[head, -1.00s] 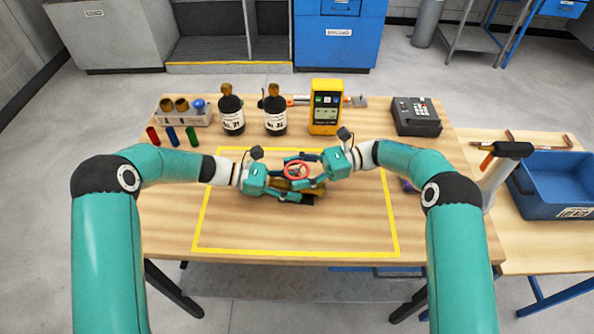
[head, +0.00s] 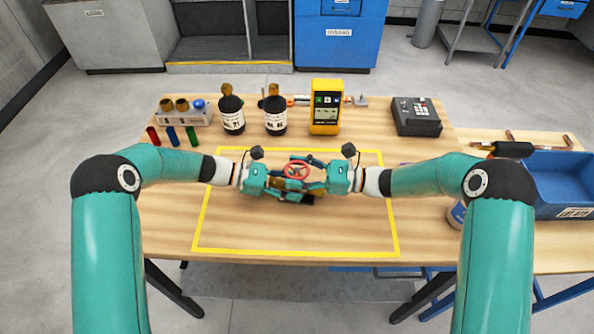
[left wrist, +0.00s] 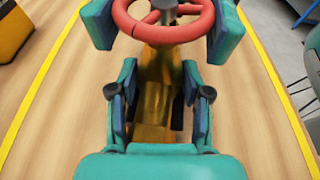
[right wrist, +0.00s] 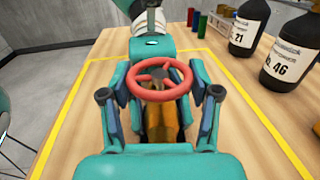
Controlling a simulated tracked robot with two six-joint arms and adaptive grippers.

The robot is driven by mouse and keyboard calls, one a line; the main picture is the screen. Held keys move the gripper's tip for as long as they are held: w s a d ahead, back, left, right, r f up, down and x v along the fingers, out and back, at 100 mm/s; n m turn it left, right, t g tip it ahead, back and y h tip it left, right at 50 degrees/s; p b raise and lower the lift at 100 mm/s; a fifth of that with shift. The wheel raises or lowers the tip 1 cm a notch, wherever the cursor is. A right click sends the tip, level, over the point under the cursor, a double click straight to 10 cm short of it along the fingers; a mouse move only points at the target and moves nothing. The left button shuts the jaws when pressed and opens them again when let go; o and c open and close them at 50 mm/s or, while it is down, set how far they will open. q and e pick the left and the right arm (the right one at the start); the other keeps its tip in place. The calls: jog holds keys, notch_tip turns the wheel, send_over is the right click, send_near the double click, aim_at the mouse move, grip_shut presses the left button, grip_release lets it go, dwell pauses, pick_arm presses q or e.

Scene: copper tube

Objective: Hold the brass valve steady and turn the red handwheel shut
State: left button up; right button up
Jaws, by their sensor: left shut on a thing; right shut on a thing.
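The brass valve (left wrist: 157,100) lies low over the table inside the yellow outline, with its red handwheel (right wrist: 160,78) on top. My left gripper (head: 286,186) comes in from the left and is shut on the valve's body, one finger on each side in the left wrist view. My right gripper (head: 309,178) comes in from the right and is shut on the handwheel, with fingers on opposite sides of the rim. The handwheel also shows in the head view (head: 296,170). The fingers hide much of the valve.
Behind stand two dark bottles (head: 232,115), a yellow meter (head: 326,112) and a black keypad box (head: 416,117). A blue bin (head: 560,185) is at right. The front of the yellow outline (head: 295,254) is clear.

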jog(key=shift+m+t+h, duration=0.4)
jog(key=shift+m+t, duration=0.9)
jog(key=shift+t, duration=1)
jog(key=o, duration=1.2)
jog(key=shift+c, duration=0.2)
jog(key=v, duration=1.2)
jog(key=shift+w+d+r, duration=0.1)
